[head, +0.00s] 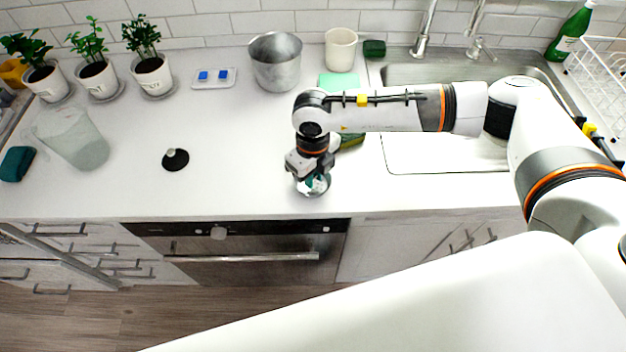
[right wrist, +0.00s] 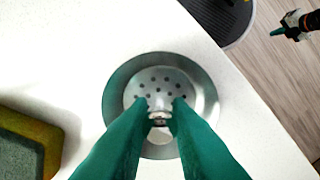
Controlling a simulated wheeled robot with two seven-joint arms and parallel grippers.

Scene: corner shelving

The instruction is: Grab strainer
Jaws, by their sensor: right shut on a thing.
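The strainer (right wrist: 158,75) is a round metal basket with holes and a small central knob. It sits on the white counter near its front edge. In the head view, it (head: 315,191) is partly hidden under my right gripper (head: 313,180). In the right wrist view, the green fingertips of my right gripper (right wrist: 160,113) are shut on the strainer's knob from above. My left gripper (right wrist: 291,27) shows small at the top right of the right wrist view, away over the floor. Its jaw opening is unclear.
A green and yellow sponge (right wrist: 25,140) lies left of the strainer in the wrist view. The sink (head: 430,155) is to the right.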

